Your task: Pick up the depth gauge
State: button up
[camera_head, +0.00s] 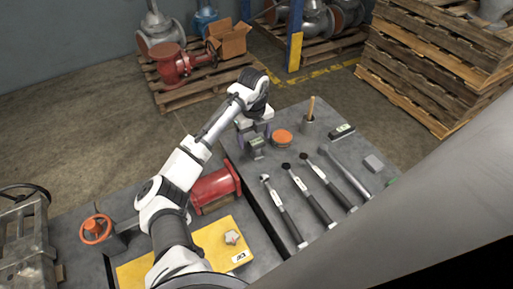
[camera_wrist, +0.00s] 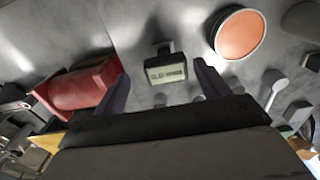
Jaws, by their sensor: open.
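The depth gauge appears to be the small dark device with a grey digital display (camera_wrist: 165,69), which shows between my fingertips in the wrist view. In the head view the gauge (camera_head: 256,144) is on the grey table, just below my gripper (camera_head: 257,132). My gripper points down over it with its two purple-grey fingers apart, one on each side of the display in the wrist view (camera_wrist: 161,75). The jaws hold nothing. The exact gap between fingertips and gauge cannot be told.
An orange round dish (camera_head: 282,137) lies close to the right of the gauge. A red cylindrical part (camera_head: 215,187) stands to its left. Several long-handled tools (camera_head: 317,200) lie in front. A cup with a wooden handle (camera_head: 308,125) stands behind right. A yellow board (camera_head: 215,240) lies nearer.

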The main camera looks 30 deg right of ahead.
aim_at(256, 141)
jog(key=shift+s+d+f+p, duration=0.2)
jog(key=shift+f+p, duration=0.3)
jog(key=shift+f, duration=0.85)
jog(key=shift+s+d+f+p, duration=0.15)
jog(key=shift+f+p, duration=0.3)
jog(key=shift+f, duration=0.85)
jog(key=shift+w+r, duration=0.1)
jog(key=shift+w, duration=0.05)
jog(key=c, duration=1.4)
jog(key=shift+o, duration=0.2)
